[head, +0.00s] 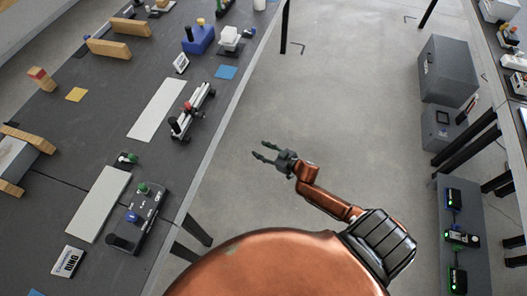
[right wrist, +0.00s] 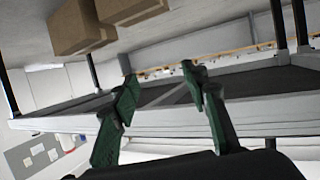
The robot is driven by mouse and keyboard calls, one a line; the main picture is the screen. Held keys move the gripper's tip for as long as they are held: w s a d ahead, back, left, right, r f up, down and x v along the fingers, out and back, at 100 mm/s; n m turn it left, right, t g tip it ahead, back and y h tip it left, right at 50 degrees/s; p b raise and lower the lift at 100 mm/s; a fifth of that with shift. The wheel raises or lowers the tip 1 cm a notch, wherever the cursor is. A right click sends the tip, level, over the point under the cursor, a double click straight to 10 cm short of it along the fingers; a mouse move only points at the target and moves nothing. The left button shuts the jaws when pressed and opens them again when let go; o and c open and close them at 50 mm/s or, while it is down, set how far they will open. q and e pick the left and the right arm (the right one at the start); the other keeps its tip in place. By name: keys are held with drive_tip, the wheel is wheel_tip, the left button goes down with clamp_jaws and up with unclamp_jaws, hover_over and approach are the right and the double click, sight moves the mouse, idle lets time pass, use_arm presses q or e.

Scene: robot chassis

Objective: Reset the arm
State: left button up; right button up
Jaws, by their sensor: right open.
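My right arm is copper-coloured and reaches up and left over the bare floor in the head view. Its dark gripper (head: 265,151) is open and empty, out in the air to the right of the left table's edge. In the right wrist view its two green fingers (right wrist: 165,85) stand apart with nothing between them. The wrist view is tilted, with a table edge (right wrist: 60,122) beyond the fingers. My left gripper is not seen.
A long dark table (head: 60,120) on the left carries a control box with knobs (head: 138,217), white plates and wooden blocks. Grey cabinets (head: 447,70) and another table stand at the right. The floor (head: 330,110) between is clear. Cardboard boxes (right wrist: 75,27) show in the wrist view.

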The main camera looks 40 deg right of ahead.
drive_tip(key=shift+f, duration=0.1)
idle(0.5)
drive_tip(key=s+d+f+m+g+h+p, duration=0.1)
drive_tip(key=s+d+f+g+h, duration=0.15)
drive_tip(key=s+f, duration=1.05)
drive_tip(key=s+d+f+m+g+h+p, duration=0.15)
drive_tip(key=s+f+g, duration=0.25)
drive_tip(key=s+f, duration=0.95)
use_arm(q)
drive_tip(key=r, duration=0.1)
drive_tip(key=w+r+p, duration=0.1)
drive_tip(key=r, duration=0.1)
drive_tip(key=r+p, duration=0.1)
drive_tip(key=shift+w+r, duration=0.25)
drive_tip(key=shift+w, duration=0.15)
use_arm(e)
drive_tip(key=s+a+f+g, duration=0.2)
drive_tip(key=s+f, duration=0.1)
drive_tip(key=s, duration=0.8)
drive_tip(key=s+a+f+g, duration=0.2)
drive_tip(key=s+a+f, duration=0.1)
drive_tip(key=s, duration=0.8)
drive_tip(key=s+a+f+g, duration=0.2)
drive_tip(key=s+f, duration=0.2)
drive_tip(key=s, duration=0.7)
drive_tip(key=shift+a+g, duration=0.35)
